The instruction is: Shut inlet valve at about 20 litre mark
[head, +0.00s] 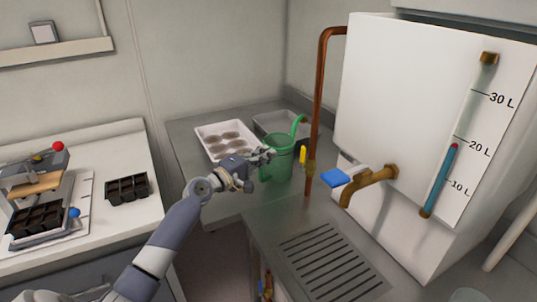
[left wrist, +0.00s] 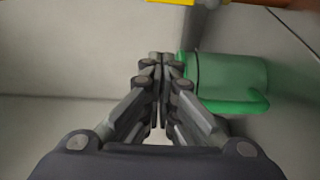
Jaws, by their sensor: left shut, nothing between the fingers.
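A white tank (head: 400,90) carries a sight gauge marked 10 L, 20 L and 30 L. Its blue column (head: 439,180) ends at a red float (head: 455,146) just below the 20 L tick. A copper inlet pipe (head: 320,100) runs down beside the tank. A yellow valve lever (head: 303,155) points upright, along the pipe, and its edge also shows at the top of the left wrist view (left wrist: 170,2). My left gripper (head: 268,154) is shut and empty, left of the lever and apart from it, by a green watering can (head: 278,160). My right gripper is not in view.
The green can stands close to the fingers in the left wrist view (left wrist: 228,82). A white tray (head: 205,132) lies behind the gripper. A brass tap (head: 370,180) with a blue handle (head: 338,178) juts out over a drain grate (head: 330,262). The left bench holds black seedling trays (head: 127,188).

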